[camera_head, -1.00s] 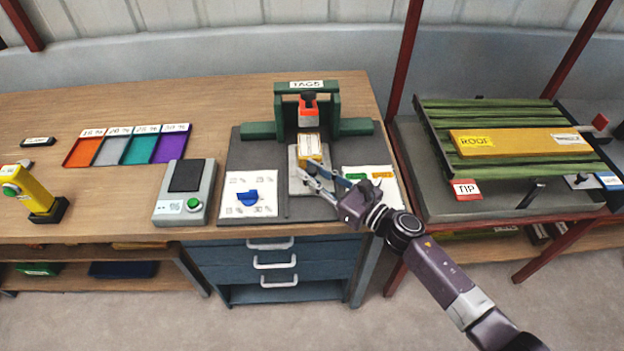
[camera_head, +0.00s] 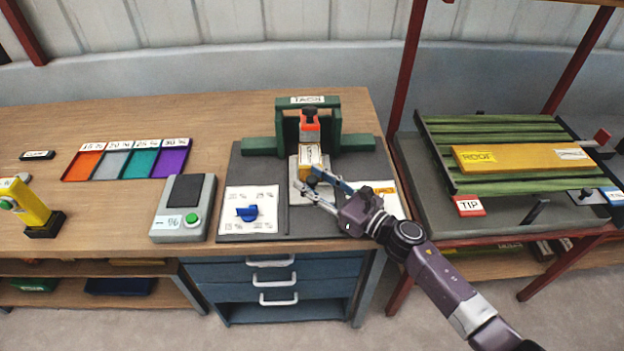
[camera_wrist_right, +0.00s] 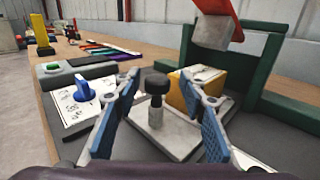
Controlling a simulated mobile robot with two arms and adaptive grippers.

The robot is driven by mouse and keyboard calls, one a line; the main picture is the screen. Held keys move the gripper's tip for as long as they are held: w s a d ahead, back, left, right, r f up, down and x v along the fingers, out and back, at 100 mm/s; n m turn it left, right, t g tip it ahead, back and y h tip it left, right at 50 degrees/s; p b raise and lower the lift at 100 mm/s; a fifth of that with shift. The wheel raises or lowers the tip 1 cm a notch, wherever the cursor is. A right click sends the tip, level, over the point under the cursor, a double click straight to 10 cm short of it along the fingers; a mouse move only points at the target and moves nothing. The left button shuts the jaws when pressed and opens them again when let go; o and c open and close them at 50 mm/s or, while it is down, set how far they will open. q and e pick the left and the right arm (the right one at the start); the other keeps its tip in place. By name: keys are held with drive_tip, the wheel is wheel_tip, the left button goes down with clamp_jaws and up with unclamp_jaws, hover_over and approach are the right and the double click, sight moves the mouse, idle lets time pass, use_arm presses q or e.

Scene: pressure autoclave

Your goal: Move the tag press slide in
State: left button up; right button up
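The tag press is a green frame (camera_head: 337,115) labelled TAGS with an orange-red press head (camera_head: 310,127). Its slide is a pale plate (camera_wrist_right: 176,140) in front of the frame. A yellow block with a white label (camera_head: 314,157) sits on the slide, in front of the press head. A dark knob on a short post (camera_wrist_right: 157,84) stands on the slide's near part. My right gripper (camera_head: 307,184) is at the near end of the slide. In the wrist view its open fingers (camera_wrist_right: 163,115) stand on either side of the knob, with visible gaps. My left gripper is not in view.
A dial card with a blue knob (camera_head: 247,213) lies left of the slide, and a grey scale-like device (camera_head: 184,208) beyond it. Coloured trays (camera_head: 127,163) lie farther left. A white card (camera_head: 386,198) is right of the slide, partly behind my gripper. A green slatted stand (camera_head: 500,130) is at right.

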drive_tip(key=v, duration=1.2)
